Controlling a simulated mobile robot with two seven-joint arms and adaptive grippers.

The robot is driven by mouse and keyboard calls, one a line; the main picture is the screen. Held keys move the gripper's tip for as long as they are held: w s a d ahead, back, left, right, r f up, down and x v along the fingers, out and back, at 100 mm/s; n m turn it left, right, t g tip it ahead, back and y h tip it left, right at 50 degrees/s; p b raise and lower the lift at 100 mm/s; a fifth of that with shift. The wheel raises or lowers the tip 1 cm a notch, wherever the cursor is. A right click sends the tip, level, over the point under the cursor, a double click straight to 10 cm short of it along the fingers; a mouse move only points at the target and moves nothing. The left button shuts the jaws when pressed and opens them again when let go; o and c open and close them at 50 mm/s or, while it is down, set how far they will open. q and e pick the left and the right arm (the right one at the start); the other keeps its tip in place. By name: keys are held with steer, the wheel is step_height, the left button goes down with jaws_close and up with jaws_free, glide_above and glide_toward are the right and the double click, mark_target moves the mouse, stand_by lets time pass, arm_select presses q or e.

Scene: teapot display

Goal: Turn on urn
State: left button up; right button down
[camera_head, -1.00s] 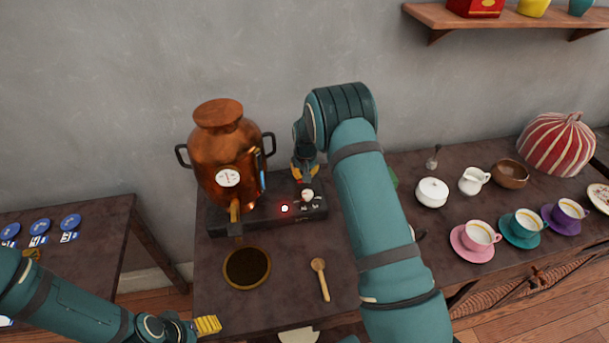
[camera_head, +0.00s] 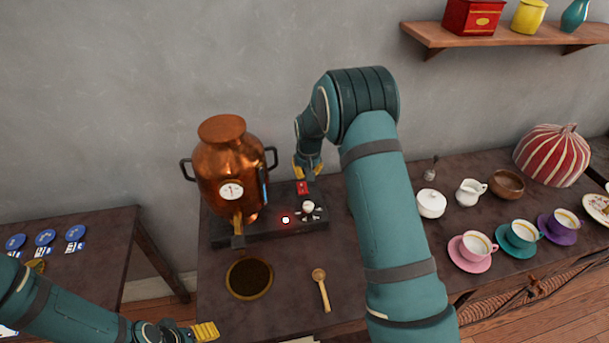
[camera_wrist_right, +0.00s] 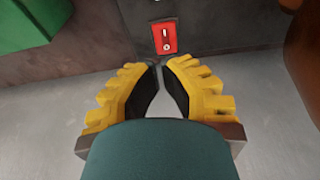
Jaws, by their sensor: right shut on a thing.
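The copper urn (camera_head: 228,165) stands upright on a dark base (camera_head: 262,232) with a gauge on its front and a tap below. A red switch (camera_head: 303,187) sits at the back right of the base; it also shows in the right wrist view (camera_wrist_right: 165,37). A small red light glows on the base's front (camera_head: 285,220), beside a white knob (camera_head: 308,206). My right gripper (camera_head: 306,172) is just above and behind the switch, apart from it. In the right wrist view its fingertips (camera_wrist_right: 160,66) meet, with nothing visible between them. My left gripper (camera_head: 205,331) is at the lower left, partly seen.
A round dark drain (camera_head: 249,278) and a wooden spoon (camera_head: 321,290) lie in front of the base. Cups on saucers (camera_head: 473,250), a white pot (camera_head: 431,203) and a jug (camera_head: 470,191) stand to the right. A shelf (camera_head: 510,38) hangs above at the right.

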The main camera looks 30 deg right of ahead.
steer(key=r, duration=0.1)
steer(key=s+r, duration=0.1)
steer(key=r, duration=0.1)
steer(key=s+r, duration=0.1)
steer(key=shift+s+a+r, duration=0.15)
steer(key=shift+s+a, duration=0.1)
